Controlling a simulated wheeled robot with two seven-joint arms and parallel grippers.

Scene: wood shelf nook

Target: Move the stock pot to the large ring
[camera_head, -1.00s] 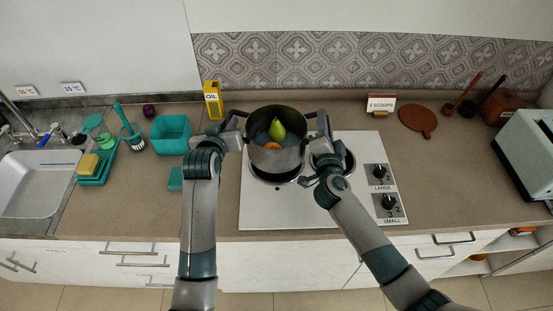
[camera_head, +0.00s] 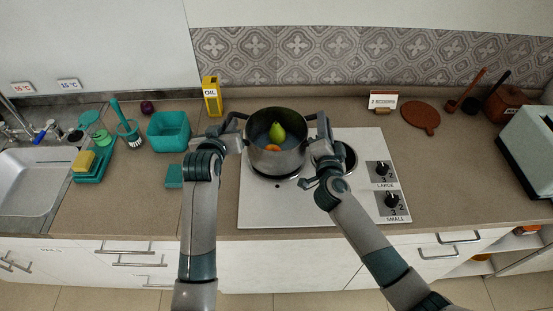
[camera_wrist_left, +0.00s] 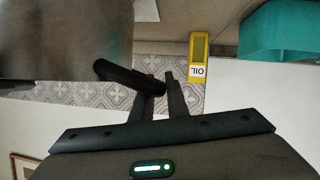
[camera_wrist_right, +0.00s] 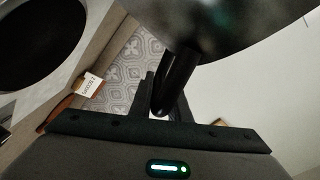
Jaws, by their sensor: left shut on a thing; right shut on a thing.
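The steel stock pot (camera_head: 277,162) is upright over the left ring (camera_head: 262,173) of the hob, whose dark edge shows below it. Whether its base touches the ring I cannot tell. A green pear (camera_head: 277,132) and an orange item (camera_head: 273,148) are inside it. My left gripper (camera_head: 233,127) is shut on the pot's left handle, a dark bar (camera_wrist_left: 118,74) in the left wrist view. My right gripper (camera_head: 319,135) is shut on the right handle, seen in the right wrist view (camera_wrist_right: 175,82). The right ring (camera_head: 348,158) is bare, partly hidden by my right gripper.
The hob (camera_head: 300,213) has knobs marked LARGE (camera_head: 382,168) and SMALL (camera_head: 392,200) at its right. A yellow oil box (camera_head: 212,98) and teal tub (camera_head: 169,133) stand to the left. A small sign (camera_head: 383,100) and brown round board (camera_head: 421,118) are behind right.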

